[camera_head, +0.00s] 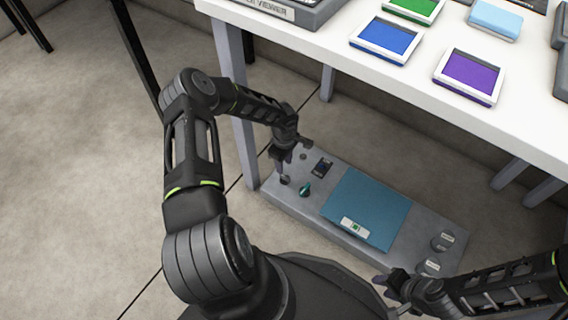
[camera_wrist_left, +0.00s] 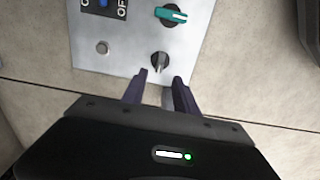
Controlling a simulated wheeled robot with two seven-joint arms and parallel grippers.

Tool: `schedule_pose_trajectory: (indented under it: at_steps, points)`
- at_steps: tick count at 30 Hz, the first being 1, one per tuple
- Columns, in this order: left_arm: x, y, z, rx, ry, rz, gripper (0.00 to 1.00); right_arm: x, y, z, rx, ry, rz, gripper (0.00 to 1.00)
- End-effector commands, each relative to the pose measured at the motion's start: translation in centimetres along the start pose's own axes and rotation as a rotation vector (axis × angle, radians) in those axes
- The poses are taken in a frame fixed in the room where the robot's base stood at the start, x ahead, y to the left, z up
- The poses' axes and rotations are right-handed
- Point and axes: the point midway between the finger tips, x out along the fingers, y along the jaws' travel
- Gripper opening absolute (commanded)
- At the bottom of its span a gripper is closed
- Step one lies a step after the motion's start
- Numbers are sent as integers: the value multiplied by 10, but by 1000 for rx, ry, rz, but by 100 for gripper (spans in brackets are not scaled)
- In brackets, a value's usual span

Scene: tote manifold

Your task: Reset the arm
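My left arm comes in from the left in the head view. Its gripper (camera_head: 284,164) is over the left end of a grey control panel (camera_head: 275,192) that lies low beside the white table. In the left wrist view, the left gripper (camera_wrist_left: 162,75) has its two dark fingers apart, with nothing between them. A small dark knob (camera_wrist_left: 160,60) is just beyond the fingertips. My right gripper (camera_head: 388,287) is at the lower right of the head view, near the panel's front right corner. Its fingers are too small and dark to read.
The panel carries a teal knob (camera_wrist_left: 171,15), a blue switch (camera_head: 321,167), a silver button (camera_wrist_left: 102,47), a blue plate (camera_head: 368,203) and two dark round knobs at right. The white table (camera_head: 330,48) above holds blue (camera_head: 386,40) and purple (camera_head: 469,75) framed trays. Open floor lies left.

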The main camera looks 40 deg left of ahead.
Motion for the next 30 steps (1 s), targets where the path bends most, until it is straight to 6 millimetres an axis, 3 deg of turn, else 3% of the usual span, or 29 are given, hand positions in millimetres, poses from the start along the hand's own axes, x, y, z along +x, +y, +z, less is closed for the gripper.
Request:
schedule_pose_trajectory:
  at_steps: [13,19,23,26,30]
  points:
    - [0,0,1,6,4,2,35,0,0,0,0,0,0,35]
    - [-1,3,20,127,74,35,35,0,0,0,0,0,0,35]
    - [-6,5,55,327,152,109,35,0,0,0,0,0,0,35]
    - [-14,0,99,537,183,195,35,0,0,0,0,0,0,35]
    - [-27,-31,173,846,133,307,35,0,0,0,0,0,0,35]
